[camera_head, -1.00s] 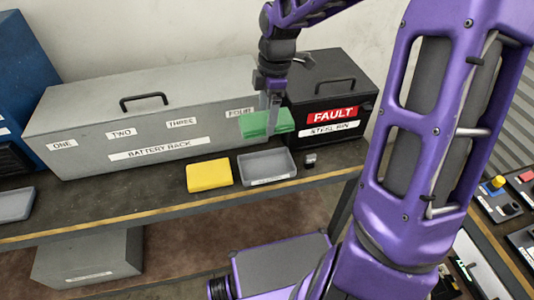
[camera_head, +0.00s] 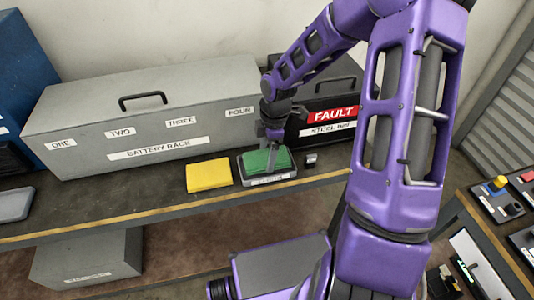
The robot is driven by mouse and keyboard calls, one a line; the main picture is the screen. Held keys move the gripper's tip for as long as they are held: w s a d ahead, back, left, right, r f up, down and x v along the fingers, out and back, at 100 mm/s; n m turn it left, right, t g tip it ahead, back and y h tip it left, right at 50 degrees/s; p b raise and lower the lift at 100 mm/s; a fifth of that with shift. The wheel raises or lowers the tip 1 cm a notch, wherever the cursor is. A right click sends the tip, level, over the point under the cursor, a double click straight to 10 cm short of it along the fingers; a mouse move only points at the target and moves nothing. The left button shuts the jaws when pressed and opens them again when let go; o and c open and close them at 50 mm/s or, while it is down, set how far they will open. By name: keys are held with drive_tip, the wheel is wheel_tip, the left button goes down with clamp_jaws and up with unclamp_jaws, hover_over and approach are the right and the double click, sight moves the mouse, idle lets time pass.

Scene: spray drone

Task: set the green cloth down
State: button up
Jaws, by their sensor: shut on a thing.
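The green cloth (camera_head: 266,162) is a folded rectangular pad. It lies within the outline of the small grey tray (camera_head: 262,181) on the bench. I cannot tell whether it rests on the tray floor or hangs just above it. My gripper (camera_head: 272,146) points down from above and is shut on the cloth. The fingertips are small and partly hidden against the cloth.
A yellow cloth (camera_head: 209,175) lies left of the tray, and a small dark object (camera_head: 310,160) sits to its right. Behind stand the grey battery rack (camera_head: 150,125) and the black FAULT steel bin (camera_head: 330,105). The bench front edge (camera_head: 150,212) is close.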

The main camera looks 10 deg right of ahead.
drive_tip(key=shift+f+b, duration=0.35)
drive_tip(key=shift+f, duration=0.2)
drive_tip(key=o, duration=1.2)
drive_tip(key=r, duration=0.4)
drive_tip(key=d+r+p, duration=0.1)
drive_tip(key=r, duration=0.8)
drive_tip(key=shift+d+r, duration=0.1)
drive_tip(key=shift+d, duration=0.1)
